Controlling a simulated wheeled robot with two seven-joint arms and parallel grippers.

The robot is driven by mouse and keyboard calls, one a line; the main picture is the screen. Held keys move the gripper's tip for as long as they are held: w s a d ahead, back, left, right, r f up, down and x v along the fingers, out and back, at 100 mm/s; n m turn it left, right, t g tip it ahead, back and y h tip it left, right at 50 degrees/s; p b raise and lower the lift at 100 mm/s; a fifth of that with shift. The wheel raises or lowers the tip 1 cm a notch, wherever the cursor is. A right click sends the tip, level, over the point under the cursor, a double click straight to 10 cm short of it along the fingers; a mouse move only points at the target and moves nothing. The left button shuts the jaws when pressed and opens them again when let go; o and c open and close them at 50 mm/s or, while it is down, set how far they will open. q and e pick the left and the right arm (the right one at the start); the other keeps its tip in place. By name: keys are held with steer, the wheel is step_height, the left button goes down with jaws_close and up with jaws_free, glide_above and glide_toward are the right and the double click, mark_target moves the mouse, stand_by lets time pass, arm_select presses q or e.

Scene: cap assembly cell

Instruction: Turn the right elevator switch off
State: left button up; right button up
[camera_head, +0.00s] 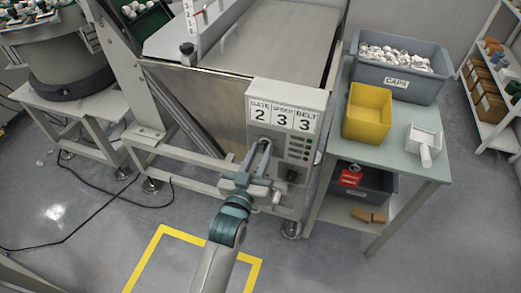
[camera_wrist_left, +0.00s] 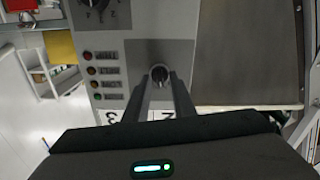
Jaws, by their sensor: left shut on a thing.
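The control box (camera_head: 265,92) hangs at the front of the machine, with labels GATE, SPEED and BELT above the digits 2, 3 and 3. My left gripper (camera_head: 262,145) reaches its face below the labels. In the left wrist view, upside down, its fingertips (camera_wrist_left: 160,77) are shut on a small dark knob (camera_wrist_left: 160,72) on a grey panel. A second dark dial (camera_head: 292,175) sits low on the box's right side; it also shows at the top of the wrist view (camera_wrist_left: 97,3). I cannot read which control is the right elevator switch. My right gripper is not in view.
A column of small buttons (camera_head: 300,146) runs beside the gripper. A green side table (camera_head: 390,152) stands close on the right with a grey CAPS bin (camera_head: 397,82), a yellow bin (camera_head: 368,112) and a white scoop (camera_head: 424,140). Cables lie on the floor at left.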

arm_select(q)
steer(key=shift+r+n+p, duration=0.2)
steer(key=shift+n+p, duration=0.4)
steer(key=shift+n, duration=0.2)
steer(key=n+p, duration=0.2)
steer(key=n, duration=0.1)
steer(key=shift+a, duration=0.1)
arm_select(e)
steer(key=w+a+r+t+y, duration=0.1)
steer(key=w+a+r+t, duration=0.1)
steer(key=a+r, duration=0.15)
arm_select(q)
steer(key=shift+f+n+p, duration=0.15)
steer(key=shift+n+p, duration=0.4)
steer(key=shift+n, duration=0.85)
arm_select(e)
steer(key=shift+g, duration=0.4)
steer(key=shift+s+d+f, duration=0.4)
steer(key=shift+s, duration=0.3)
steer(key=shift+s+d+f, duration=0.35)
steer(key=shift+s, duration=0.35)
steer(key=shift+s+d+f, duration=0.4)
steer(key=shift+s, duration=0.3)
arm_select(q)
steer(key=o, duration=1)
steer(key=shift+f, duration=0.1)
